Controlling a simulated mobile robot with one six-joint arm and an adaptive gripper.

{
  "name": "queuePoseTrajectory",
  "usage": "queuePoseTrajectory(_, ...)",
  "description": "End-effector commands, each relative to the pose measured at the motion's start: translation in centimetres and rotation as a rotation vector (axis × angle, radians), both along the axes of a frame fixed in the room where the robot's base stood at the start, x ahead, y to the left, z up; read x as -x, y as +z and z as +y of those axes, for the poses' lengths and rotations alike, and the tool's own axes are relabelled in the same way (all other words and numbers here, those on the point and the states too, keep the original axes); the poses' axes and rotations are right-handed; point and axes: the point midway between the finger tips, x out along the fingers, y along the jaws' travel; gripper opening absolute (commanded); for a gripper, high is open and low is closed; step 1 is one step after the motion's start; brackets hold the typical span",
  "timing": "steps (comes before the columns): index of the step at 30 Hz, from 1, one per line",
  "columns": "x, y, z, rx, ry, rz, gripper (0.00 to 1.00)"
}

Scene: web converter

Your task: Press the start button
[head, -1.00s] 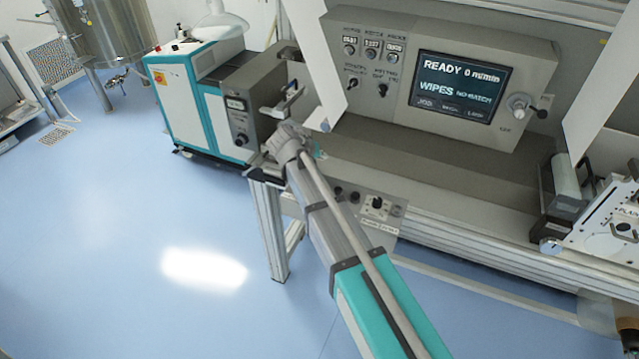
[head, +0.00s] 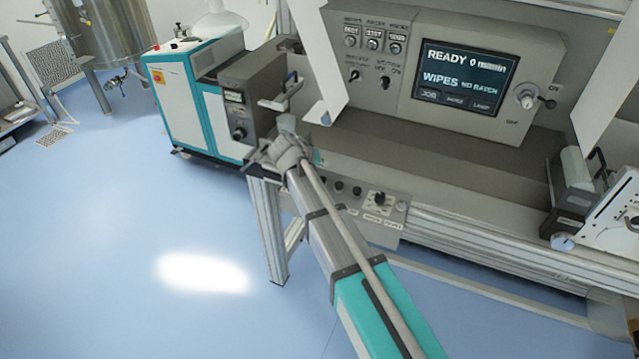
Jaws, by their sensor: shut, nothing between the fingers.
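The converter has a row of dark round buttons (head: 340,187) low on its front rail, beside a small plate with a black knob (head: 380,199). My arm hides part of this row. No label there is readable, so I cannot tell which one is the start button. The screen (head: 463,79) above reads READY 0, WIPES and NO BATCH. My gripper (head: 287,123) is at the far end of my arm, in front of the left end of the machine. It is shut and empty, seen from behind. I cannot tell whether it touches anything.
A grey control box (head: 250,105) with a knob stands just left of my gripper. A white guard panel (head: 322,65) hangs close above it. A white and teal cabinet (head: 195,95) stands further left. The blue floor (head: 120,220) at the left is clear.

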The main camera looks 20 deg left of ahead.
Motion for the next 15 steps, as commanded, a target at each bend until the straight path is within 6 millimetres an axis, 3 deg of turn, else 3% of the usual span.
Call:
queuePoseTrajectory(6, 0.0, -2.1, 0.0, 0.0, 0.0, 0.0, 0.0)
queuePoseTrajectory(15, 0.0, -3.1, 0.0, 0.0, 0.0, 0.0, 0.0)
